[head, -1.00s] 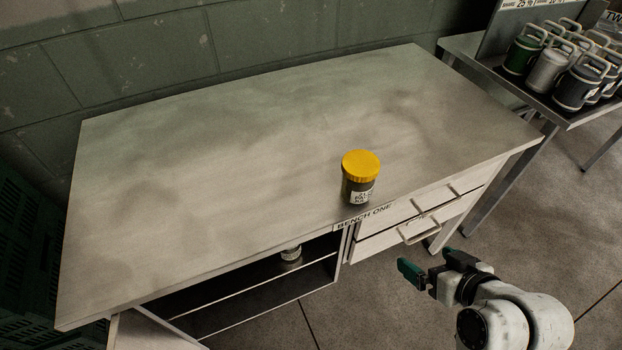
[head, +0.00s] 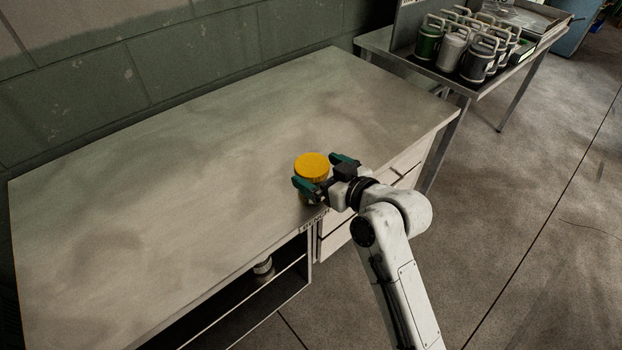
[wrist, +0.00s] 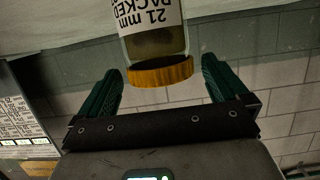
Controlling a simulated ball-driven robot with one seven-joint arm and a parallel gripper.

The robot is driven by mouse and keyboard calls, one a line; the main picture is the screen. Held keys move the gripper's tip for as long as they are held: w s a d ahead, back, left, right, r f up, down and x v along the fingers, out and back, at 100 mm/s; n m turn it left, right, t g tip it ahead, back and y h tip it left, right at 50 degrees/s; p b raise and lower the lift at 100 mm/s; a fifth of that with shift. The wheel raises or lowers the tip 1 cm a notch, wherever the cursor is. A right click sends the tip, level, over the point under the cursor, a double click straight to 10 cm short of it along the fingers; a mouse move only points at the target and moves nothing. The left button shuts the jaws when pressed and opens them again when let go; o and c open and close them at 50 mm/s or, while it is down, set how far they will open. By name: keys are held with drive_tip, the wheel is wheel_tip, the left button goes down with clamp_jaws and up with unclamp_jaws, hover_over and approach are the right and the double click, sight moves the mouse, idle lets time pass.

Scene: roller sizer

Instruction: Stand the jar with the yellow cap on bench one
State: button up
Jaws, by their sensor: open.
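The jar with the yellow cap (head: 311,164) stands upright on bench one (head: 170,180), near its front edge. My gripper (head: 328,172) is at the jar, with its green fingers open on either side of it. In the wrist view, which is upside down, the yellow cap (wrist: 160,72) and the jar's label reading "21 mm PACKED" (wrist: 148,14) show between the two fingers (wrist: 160,88). Gaps show between the cap and both fingers. The gripper hides most of the jar's body in the head view.
Another small jar (head: 263,267) stands on the open shelf under the bench. Drawers (head: 337,240) are at the bench's front right. A side table (head: 385,44) at the back right carries several handled canisters (head: 476,60). Most of the bench top is clear.

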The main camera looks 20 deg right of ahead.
sight(312, 168)
drive_tip(key=shift+x, duration=1.7)
drive_tip(key=shift+s+f, duration=0.1)
drive_tip(key=shift+f, duration=0.05)
drive_tip(key=c, duration=1.2)
